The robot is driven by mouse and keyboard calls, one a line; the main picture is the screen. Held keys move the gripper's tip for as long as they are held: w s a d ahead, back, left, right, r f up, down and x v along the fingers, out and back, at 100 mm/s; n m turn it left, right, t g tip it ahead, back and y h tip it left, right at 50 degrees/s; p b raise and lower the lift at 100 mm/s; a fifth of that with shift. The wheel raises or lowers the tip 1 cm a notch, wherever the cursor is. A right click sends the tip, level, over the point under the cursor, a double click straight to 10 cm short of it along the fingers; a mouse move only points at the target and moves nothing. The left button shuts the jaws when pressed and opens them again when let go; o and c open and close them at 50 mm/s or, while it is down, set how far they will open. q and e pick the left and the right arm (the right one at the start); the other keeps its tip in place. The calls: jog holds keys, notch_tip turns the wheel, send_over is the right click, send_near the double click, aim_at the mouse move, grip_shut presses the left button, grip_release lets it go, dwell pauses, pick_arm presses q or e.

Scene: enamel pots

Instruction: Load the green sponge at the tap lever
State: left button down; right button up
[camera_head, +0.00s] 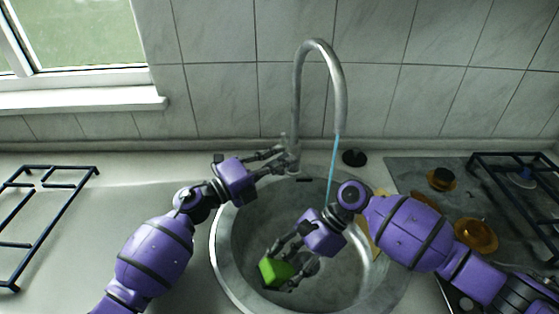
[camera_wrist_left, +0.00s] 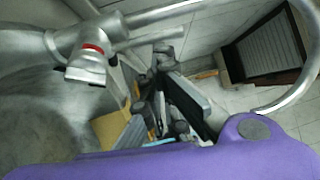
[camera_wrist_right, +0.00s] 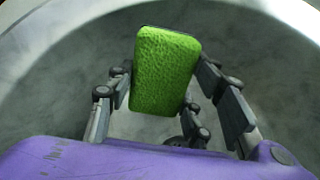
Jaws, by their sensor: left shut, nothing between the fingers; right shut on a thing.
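The green sponge (camera_head: 275,271) is low in the sink bowl in the head view. My right gripper (camera_head: 292,268) is shut on the sponge, with fingers on both sides of it. The right wrist view shows the sponge (camera_wrist_right: 165,70) upright between the fingers. The metal tap (camera_head: 297,110) stands behind the sink, and a thin blue stream runs from its spout into the bowl. My left gripper (camera_head: 284,158) is shut and empty beside the tap base and lever. In the left wrist view the tap body (camera_wrist_left: 88,62) has a red mark; I cannot tell whether the fingers touch the lever.
The round sink (camera_head: 222,262) lies below both grippers. A black rack (camera_head: 50,168) stands on the left counter. At right are a dark panel, another black rack (camera_head: 500,157), and orange-brown pots (camera_head: 474,236). A black round object (camera_head: 354,157) sits behind the sink.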

pick_arm(q)
jog(key=shift+w, duration=0.1)
pick_arm(e)
jog(key=shift+w+r, duration=0.1)
jog(key=shift+r, duration=0.3)
pick_arm(q)
jog(key=shift+w+d+r, duration=0.3)
jog(key=shift+w+r, duration=0.1)
jog(key=shift+w, duration=0.35)
pick_arm(e)
jog(key=shift+f, duration=0.1)
